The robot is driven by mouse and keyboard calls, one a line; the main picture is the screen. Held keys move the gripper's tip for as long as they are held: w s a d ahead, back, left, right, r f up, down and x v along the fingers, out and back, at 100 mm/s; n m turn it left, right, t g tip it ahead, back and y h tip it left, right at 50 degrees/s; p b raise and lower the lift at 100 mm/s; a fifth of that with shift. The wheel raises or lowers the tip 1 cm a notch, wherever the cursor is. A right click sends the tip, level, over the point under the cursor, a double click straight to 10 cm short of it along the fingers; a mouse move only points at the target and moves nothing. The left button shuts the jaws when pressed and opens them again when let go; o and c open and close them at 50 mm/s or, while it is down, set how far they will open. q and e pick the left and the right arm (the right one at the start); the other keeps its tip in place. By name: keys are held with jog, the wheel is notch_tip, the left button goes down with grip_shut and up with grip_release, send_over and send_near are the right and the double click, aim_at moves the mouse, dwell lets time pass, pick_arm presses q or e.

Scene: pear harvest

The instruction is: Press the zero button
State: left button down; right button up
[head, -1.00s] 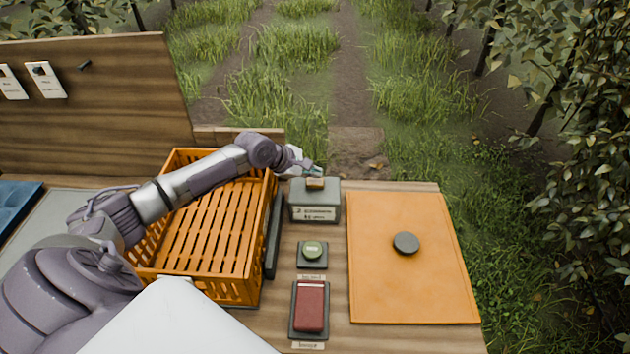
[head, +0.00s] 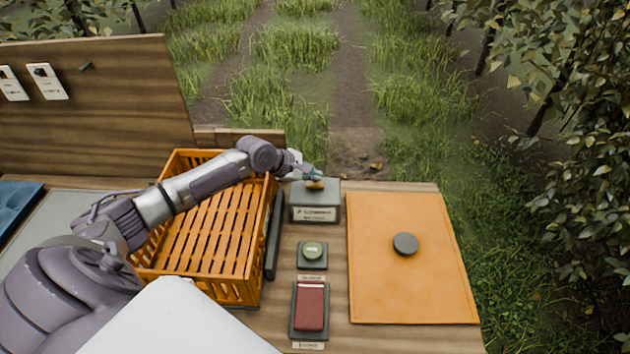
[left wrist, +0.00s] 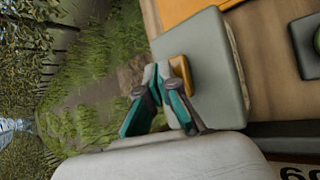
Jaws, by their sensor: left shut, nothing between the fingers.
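A grey box (head: 316,198) with a small orange-yellow button (head: 315,185) on its top stands at the back of the table. Its front label is too small to read. My left gripper (head: 316,176) is shut and empty, with its fingertips right at the button and partly covering it in the head view. In the left wrist view the teal-sided fingers (left wrist: 159,72) meet at the edge of the orange-yellow button (left wrist: 181,74) on the grey box (left wrist: 215,65). I cannot tell whether the button is pressed down. My right gripper is not in view.
An orange crate (head: 248,290) stands left of the box, under my left arm. An orange mat (head: 410,295) with a dark disc (head: 405,244) lies to the right.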

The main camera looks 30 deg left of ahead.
aim_at(313, 183)
pick_arm(q)
jog(key=shift+f, duration=0.65)
dwell(0.8)
jog(key=shift+r+p, duration=1)
jog(key=shift+p, duration=0.3)
notch_tip(313, 183, up, 5)
jog(key=p, duration=0.6)
jog(key=shift+r, duration=0.1)
dwell(0.4)
